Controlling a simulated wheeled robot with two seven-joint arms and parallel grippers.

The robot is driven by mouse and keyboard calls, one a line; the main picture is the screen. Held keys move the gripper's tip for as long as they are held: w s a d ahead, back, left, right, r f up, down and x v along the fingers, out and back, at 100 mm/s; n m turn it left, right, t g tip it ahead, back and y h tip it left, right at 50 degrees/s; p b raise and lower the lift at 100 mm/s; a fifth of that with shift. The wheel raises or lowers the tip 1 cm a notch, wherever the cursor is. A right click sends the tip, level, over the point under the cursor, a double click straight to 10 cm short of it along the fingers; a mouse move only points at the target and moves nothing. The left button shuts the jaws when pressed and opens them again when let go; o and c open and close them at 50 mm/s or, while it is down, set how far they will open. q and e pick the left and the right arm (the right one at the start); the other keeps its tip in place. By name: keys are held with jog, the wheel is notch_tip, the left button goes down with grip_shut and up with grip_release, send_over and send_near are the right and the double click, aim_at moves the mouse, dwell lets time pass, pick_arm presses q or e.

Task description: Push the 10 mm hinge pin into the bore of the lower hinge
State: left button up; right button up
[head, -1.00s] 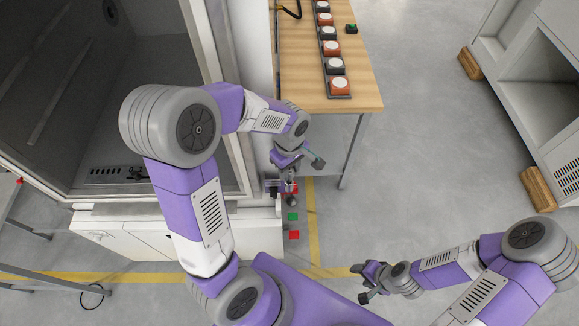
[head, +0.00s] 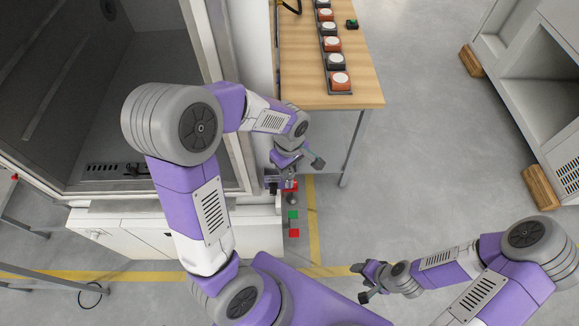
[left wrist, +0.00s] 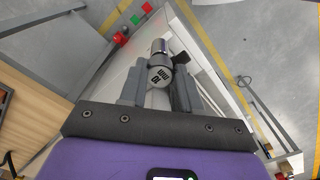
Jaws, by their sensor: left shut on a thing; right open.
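My left gripper (left wrist: 158,92) is shut on the hinge pin (left wrist: 160,73). The pin is a grey metal cylinder with dark markings on its round end face, which points toward the wrist camera. Just beyond it in line is a metal cylindrical piece (left wrist: 159,47); I cannot tell whether it is the pin's shaft or the hinge. In the head view my left gripper (head: 290,176) is at the cabinet's front right edge, beside a red and grey fitting (head: 272,184). The bore is hidden. My right gripper (head: 364,283) is open and empty, low over the floor.
The open chamber (head: 120,110) stands on a white cabinet (head: 130,232) at the left. A wooden bench (head: 355,92) with several red and black buttons is at the back.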

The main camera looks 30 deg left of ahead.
aim_at(290, 171)
pick_arm(q)
jog(key=shift+f+b, duration=0.55)
jog(key=shift+f, duration=0.15)
jog(key=o, duration=1.1)
jog(key=shift+r, duration=0.15)
notch_tip(290, 171, up, 7)
jog(key=shift+r+p, duration=0.2)
jog(key=shift+p, duration=0.3)
jog(key=shift+s+f, duration=0.1)
